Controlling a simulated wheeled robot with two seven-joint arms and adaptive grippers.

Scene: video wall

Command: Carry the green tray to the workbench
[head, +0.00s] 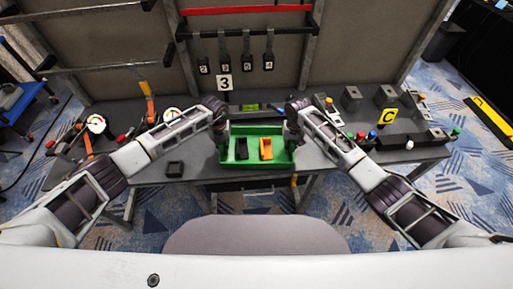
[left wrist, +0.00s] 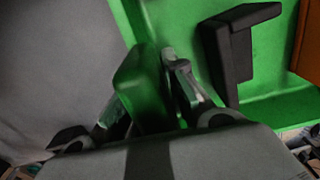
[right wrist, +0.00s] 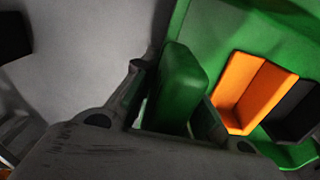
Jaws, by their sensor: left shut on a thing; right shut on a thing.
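The green tray (head: 255,172) is at the front middle of the grey workbench (head: 200,165) in the head view. A black bracket-shaped part (head: 242,149) and an orange one (head: 266,149) lie inside it. My left gripper (head: 222,138) is shut on the tray's left side; the left wrist view shows its fingers (left wrist: 155,95) around a green wall or handle. My right gripper (head: 292,136) is shut on the tray's right side, with its fingers (right wrist: 175,100) around a green wall or handle. I cannot tell whether the tray touches the bench.
Gauges (head: 96,124) stand on the left. A number 3 sign (head: 224,83) is behind the tray.

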